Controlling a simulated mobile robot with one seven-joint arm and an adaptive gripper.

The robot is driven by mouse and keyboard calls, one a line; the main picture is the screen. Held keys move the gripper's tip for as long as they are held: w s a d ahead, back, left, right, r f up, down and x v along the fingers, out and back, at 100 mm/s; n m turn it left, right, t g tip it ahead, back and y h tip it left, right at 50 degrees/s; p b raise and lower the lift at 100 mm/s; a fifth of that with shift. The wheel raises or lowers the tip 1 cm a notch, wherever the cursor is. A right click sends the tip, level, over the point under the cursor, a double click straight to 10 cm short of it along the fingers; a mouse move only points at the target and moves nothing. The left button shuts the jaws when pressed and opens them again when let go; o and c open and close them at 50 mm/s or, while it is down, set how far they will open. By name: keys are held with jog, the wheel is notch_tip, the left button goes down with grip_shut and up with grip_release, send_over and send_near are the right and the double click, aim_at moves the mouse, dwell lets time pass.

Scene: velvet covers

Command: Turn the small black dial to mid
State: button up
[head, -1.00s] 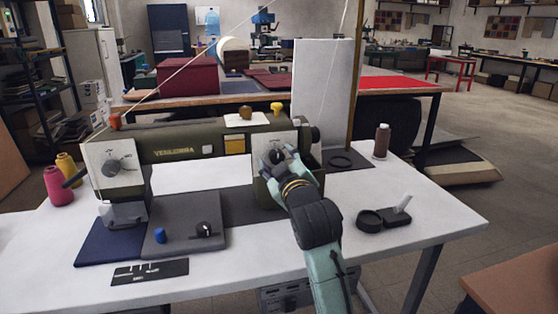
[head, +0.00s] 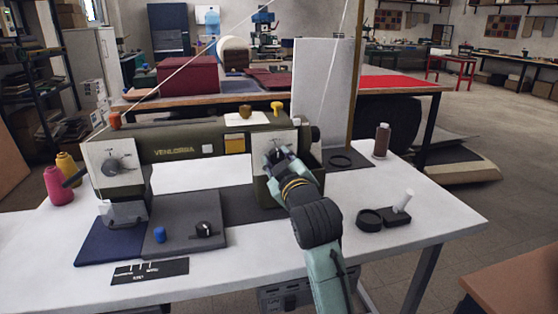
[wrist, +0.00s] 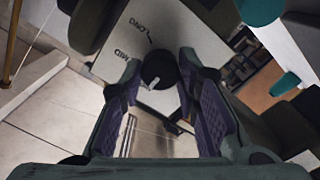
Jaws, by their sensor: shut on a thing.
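The small black dial (wrist: 159,70) shows in the wrist view on a white plate (wrist: 180,38) marked LOW and MID. A pale pointer line on the dial points to the lower left in that view; I cannot tell exactly which mark it matches. My gripper (wrist: 160,66) has its two fingers on either side of the dial and is shut on it. In the head view my gripper (head: 275,156) is at the white plate (head: 286,139) on the right end of the olive sewing machine (head: 180,143). There the fingers hide most of the dial.
A larger grey knob (head: 113,165) is on the machine's left plate. A black knob (head: 204,229) and a blue peg (head: 159,235) stand on the grey base. The white tabletop's front right is clear.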

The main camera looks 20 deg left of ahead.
jog(key=shift+m, duration=0.3)
jog(key=m+p, duration=0.4)
jog(key=m, duration=0.1)
jog(key=shift+r+m, duration=0.15)
jog(key=shift+m, duration=0.15)
jog(key=m+p, duration=0.3)
jog(key=m, duration=0.2)
jog(key=shift+p, duration=0.3)
jog(key=shift+f+m, duration=0.2)
jog(key=shift+m, duration=0.1)
jog(key=o, duration=1.2)
jog(key=v, duration=0.7)
jog(key=shift+s+d, duration=0.2)
